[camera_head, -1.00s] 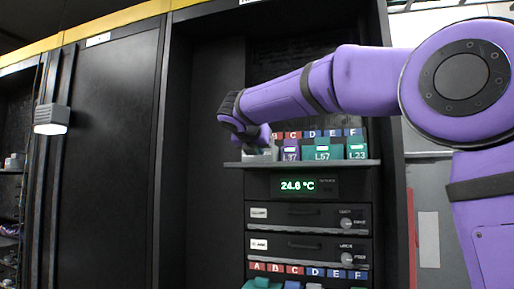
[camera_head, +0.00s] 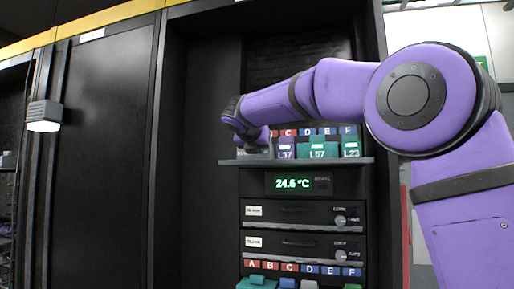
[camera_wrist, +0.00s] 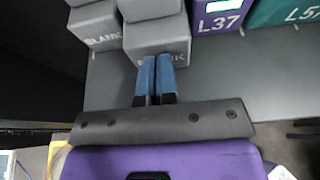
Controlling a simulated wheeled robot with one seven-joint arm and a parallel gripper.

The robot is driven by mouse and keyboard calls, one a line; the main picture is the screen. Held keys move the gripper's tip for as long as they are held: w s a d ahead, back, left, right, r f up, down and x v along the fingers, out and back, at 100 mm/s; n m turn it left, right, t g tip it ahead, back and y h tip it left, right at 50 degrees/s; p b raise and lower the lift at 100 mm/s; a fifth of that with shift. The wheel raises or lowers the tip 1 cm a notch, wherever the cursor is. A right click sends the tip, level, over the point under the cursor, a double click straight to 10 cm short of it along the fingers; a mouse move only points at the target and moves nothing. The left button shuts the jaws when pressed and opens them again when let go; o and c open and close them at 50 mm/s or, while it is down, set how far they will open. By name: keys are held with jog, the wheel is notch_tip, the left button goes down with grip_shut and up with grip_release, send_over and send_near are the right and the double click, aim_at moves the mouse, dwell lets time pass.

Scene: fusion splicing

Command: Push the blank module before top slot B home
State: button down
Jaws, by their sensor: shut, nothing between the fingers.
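In the wrist view two grey modules marked BLANK stand side by side. The right blank module (camera_wrist: 157,38) reaches further toward me than the left blank module (camera_wrist: 97,26). My gripper (camera_wrist: 157,58) is shut and empty, its two blue fingers together. The fingertips are at the front of the right blank and overlap its label; I cannot tell whether they touch it. In the head view my wrist covers most of the blanks and the gripper, at the left end of the top row. The lettered strip (camera_head: 304,132) shows C to F; the A and B labels are hidden.
Right of the blanks stand the purple L37 module (camera_wrist: 219,14) and the teal L57 module (camera_wrist: 288,10), then L23 (camera_head: 350,147). The shelf (camera_wrist: 225,75) before them is bare. Below are a temperature display (camera_head: 293,183), two drawers and another lettered row.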

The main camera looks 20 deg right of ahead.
jog(key=shift+w+d, duration=0.65)
jog(key=shift+w, duration=0.2)
jog(key=shift+w+d, duration=0.6)
jog(key=shift+w, duration=0.25)
jog(key=shift+s+a, duration=0.8)
jog(key=shift+s, duration=0.3)
jog(key=shift+s+a, duration=0.8)
jog(key=shift+s, duration=0.3)
jog(key=shift+s+a, duration=0.8)
jog(key=shift+s, duration=0.3)
